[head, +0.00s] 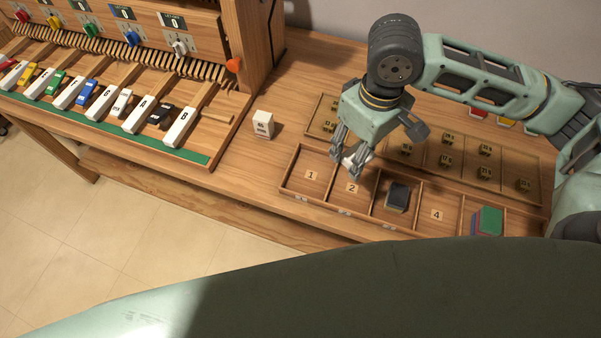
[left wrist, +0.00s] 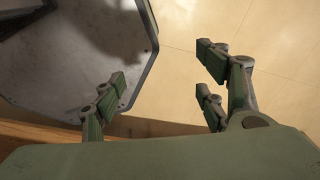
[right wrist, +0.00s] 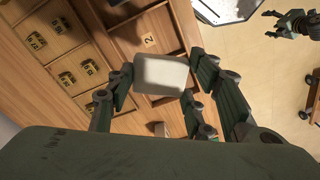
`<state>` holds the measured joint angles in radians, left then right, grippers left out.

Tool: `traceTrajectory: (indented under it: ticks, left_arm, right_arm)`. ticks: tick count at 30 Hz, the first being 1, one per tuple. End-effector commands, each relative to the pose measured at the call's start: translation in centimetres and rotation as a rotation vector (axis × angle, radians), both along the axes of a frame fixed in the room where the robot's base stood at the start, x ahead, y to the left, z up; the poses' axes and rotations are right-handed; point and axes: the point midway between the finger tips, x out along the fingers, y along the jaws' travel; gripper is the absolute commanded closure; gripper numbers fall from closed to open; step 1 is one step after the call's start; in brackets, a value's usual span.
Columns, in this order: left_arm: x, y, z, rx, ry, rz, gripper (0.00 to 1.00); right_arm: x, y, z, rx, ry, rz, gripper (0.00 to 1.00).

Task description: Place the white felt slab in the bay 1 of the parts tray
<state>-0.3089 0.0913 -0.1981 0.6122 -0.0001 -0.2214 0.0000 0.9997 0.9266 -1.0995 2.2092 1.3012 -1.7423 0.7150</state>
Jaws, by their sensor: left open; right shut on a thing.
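The white felt slab (right wrist: 161,74) is pinched between the fingers of my right gripper (right wrist: 160,85), which is shut on it. In the head view my right gripper (head: 350,160) is above the parts tray (head: 330,207), near the back of bay 2 (head: 349,190); the slab is mostly hidden there by the fingers. Bay 1 (head: 309,178) is empty, to the left of the gripper. My left gripper (left wrist: 163,80) is open and empty in the left wrist view, with floor behind it; it is not in the head view.
Bay 3 holds a dark slab (head: 397,195); bay 4 (head: 435,216) is empty. A stack with a green top (head: 487,221) is in the right-hand bay. A small white block (head: 263,124) stands left of the tray. A compartmented rack (head: 425,155) lies behind, the piano keys (head: 140,113) at left.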

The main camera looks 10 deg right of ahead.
Motion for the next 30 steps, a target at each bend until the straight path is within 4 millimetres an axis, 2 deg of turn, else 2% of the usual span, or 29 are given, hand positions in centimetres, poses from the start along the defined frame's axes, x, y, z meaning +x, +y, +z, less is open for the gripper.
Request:
traceTrajectory:
  ticks: [1,6,14,17,27,30]
  left_arm:
    - [0.1,0.0,-0.1,0.000,-0.001,0.000,0.34]
    - [0.5,-0.4,-0.1,-0.005,-0.007,0.001,0.34]
    - [2.2,-2.1,0.0,-0.026,-0.034,0.003,0.34]
    - [2.2,-2.0,0.3,-0.025,-0.033,0.002,0.34]
    - [1.1,-1.0,1.4,-0.013,-0.017,0.000,0.34]
    - [1.1,-1.0,1.6,-0.012,-0.016,0.000,0.34]
  right_arm:
    - [-0.1,-0.4,-1.1,0.000,0.007,0.075,0.67]
    - [0.0,-1.5,-3.6,-0.009,0.004,0.320,0.67]
    - [0.1,-2.4,-5.4,-0.020,0.004,0.503,0.67]
    - [0.8,-1.5,-6.1,-0.018,0.004,0.518,0.67]
    - [5.3,4.5,-10.5,-0.019,0.004,0.516,0.67]
    - [6.3,5.7,-11.5,-0.021,0.004,0.516,0.67]
